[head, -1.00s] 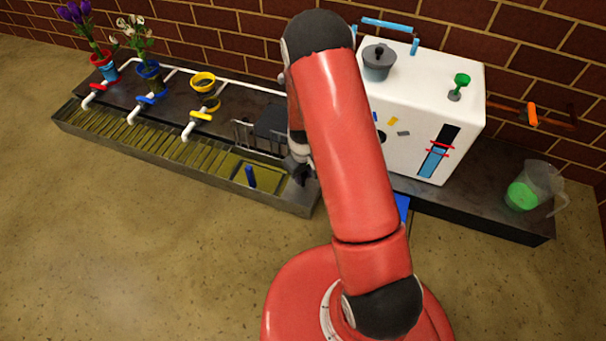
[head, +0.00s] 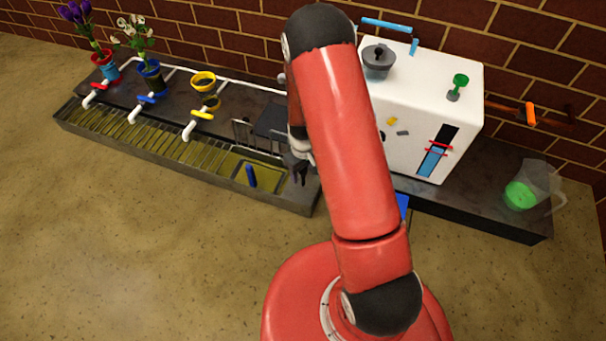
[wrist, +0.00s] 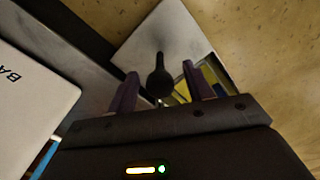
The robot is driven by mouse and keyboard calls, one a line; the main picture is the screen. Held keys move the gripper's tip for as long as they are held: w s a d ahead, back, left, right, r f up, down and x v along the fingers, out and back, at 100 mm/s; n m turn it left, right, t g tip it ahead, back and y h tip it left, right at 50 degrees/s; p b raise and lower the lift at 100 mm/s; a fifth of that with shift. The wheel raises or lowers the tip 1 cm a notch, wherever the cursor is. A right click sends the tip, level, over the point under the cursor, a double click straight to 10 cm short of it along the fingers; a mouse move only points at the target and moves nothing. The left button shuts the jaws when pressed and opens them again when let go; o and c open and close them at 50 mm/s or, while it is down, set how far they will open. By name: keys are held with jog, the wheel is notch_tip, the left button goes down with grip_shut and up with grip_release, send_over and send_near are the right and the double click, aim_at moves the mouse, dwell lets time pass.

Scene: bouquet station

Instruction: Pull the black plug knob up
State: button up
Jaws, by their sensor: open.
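The black plug knob (wrist: 159,82) shows in the wrist view as a round dark ball with a stem, against a pale grey plate (wrist: 180,32). My gripper (wrist: 158,76) is open, with one finger on each side of the knob in the picture. I cannot tell whether the knob is fully between the fingers or a little beyond them. No contact is visible. In the head view my gripper (head: 298,172) is at the right end of the long drain trough (head: 180,160), and my arm hides much of that spot; I cannot make out the knob there.
A blue peg (head: 251,176) stands in the trough just left of my gripper. A white box (head: 425,90) with a grey pot (head: 378,62) on top stands to the right. Flower pots and colored taps are at the left. A jug (head: 535,187) stands far right.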

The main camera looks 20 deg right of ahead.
notch_tip(320, 180, up, 9)
jog(key=p, duration=0.5)
jog(key=shift+p, duration=0.3)
jog(key=shift+r, duration=0.1)
notch_tip(320, 180, up, 13)
jog(key=m+t+p, duration=0.1)
jog(key=p, duration=0.1)
notch_tip(320, 180, up, 13)
jog(key=m+t, duration=0.1)
jog(key=t, duration=0.1)
send_over(302, 171)
jog(key=s, duration=0.4)
jog(key=s+r+m+t+p, duration=0.2)
jog(key=s+r+p, duration=0.1)
jog(key=s+r, duration=1.2)
jog(key=s, duration=0.2)
jog(key=shift+s+d+r+m+t+p, duration=0.25)
jog(key=shift+s+r+m+t+p, duration=0.05)
jog(key=shift+m+p, duration=0.1)
dwell(2.6)
